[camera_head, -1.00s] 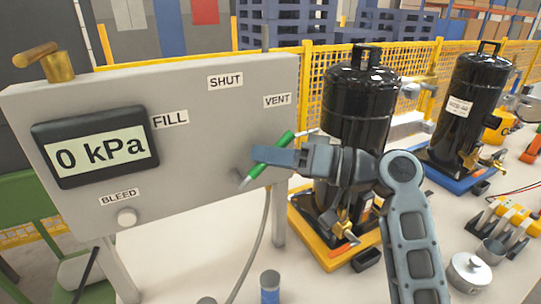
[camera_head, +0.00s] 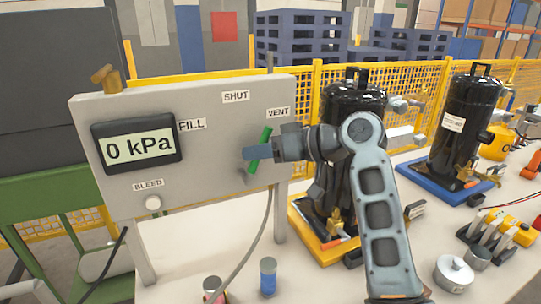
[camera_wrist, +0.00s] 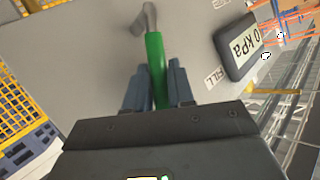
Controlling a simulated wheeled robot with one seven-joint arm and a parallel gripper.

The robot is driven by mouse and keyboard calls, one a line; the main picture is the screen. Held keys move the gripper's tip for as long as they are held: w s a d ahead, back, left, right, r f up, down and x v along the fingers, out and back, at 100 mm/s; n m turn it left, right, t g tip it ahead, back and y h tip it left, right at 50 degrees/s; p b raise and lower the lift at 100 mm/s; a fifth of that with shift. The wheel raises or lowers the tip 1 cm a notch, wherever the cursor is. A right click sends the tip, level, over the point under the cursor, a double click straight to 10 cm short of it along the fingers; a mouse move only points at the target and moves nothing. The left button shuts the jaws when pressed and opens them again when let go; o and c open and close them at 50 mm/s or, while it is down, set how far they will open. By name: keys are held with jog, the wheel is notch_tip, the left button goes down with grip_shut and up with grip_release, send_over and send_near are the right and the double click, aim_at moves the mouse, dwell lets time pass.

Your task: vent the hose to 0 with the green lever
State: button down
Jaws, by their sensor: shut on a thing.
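The green lever (camera_head: 264,139) is on the right side of the grey panel (camera_head: 205,160). It leans up and right from its grey pivot, its tip just below the VENT label (camera_head: 279,112). My gripper (camera_head: 257,152) is at the lever. In the wrist view its two fingers (camera_wrist: 160,88) lie on either side of the green handle (camera_wrist: 156,60), shut on it. The display (camera_head: 138,147) reads 0 kPa. The SHUT label (camera_head: 236,97) is at the upper middle and the FILL label (camera_head: 192,125) is beside the display. A grey hose (camera_head: 262,235) hangs below the panel.
A BLEED knob (camera_head: 153,203) is at the panel's lower left. A black compressor (camera_head: 352,105) on a yellow base stands behind my arm, another (camera_head: 458,130) farther right. A blue can (camera_head: 268,277) stands on the pale table below the panel. Yellow mesh fence runs behind.

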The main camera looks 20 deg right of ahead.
aim_at(247, 173)
jog(key=shift+a+r+n+g+h+p, duration=0.3)
jog(key=shift+a+r+n+h+p, duration=0.15)
jog(key=shift+a+n+h+p, duration=0.4)
jog(key=shift+a+f+n+g+h+p, duration=0.1)
jog(key=shift+a+n+g+h+p, duration=0.25)
jog(key=shift+a+h+p, duration=0.4)
jog(key=shift+d, duration=0.1)
jog(key=c, duration=1.3)
grip_release()
jog(key=shift+c, duration=0.2)
jog(key=v, duration=0.7)
jog(key=shift+s+b, duration=0.3)
jog(key=shift+s, duration=0.05)
jog(key=shift+d, duration=0.2)
